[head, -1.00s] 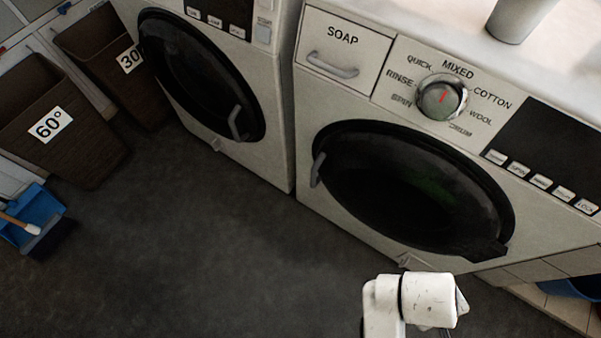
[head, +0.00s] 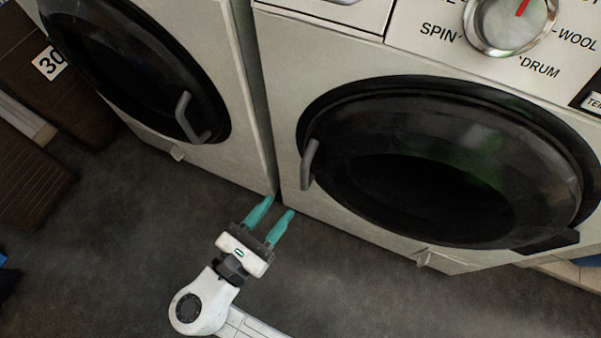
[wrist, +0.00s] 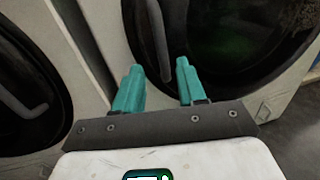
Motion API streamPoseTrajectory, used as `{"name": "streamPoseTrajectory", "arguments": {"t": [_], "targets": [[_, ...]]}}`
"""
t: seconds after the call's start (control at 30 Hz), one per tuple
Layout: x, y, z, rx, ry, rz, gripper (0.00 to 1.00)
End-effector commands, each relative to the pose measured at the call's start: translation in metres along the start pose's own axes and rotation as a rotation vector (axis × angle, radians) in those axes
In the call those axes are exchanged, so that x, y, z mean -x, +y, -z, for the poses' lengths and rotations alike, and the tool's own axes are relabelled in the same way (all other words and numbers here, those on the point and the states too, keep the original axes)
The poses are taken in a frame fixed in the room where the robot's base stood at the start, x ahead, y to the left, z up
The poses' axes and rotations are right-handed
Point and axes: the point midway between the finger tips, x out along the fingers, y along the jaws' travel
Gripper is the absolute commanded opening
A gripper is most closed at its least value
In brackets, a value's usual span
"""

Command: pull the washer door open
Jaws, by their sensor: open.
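The washer door (head: 440,170) is round and dark, set in the white machine at the right, and it looks shut. Its grey handle (head: 309,164) is on the door's left edge. My gripper (head: 275,207) is open and empty, with two teal fingers pointing up toward the machines. In the head view it appears below and left of the handle, apart from it. In the wrist view the door (wrist: 225,40) fills the upper right, and the handle (wrist: 152,45) shows beyond the gap between the fingers (wrist: 158,80).
A second machine with a dark door (head: 135,65) and a grey handle (head: 190,118) stands to the left, a narrow gap between them. A brown basket (head: 75,100) stands at far left. The dark floor in front is clear.

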Motion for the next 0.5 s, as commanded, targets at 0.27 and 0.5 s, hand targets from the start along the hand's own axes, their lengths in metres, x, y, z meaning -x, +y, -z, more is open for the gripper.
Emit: {"name": "streamPoseTrajectory", "arguments": {"t": [0.27, 0.5], "targets": [[-0.049, -0.002, 0.002, -0.003, 0.001, 0.007, 0.40], [-0.085, -0.001, 0.002, -0.003, 0.002, 0.005, 0.40]]}}
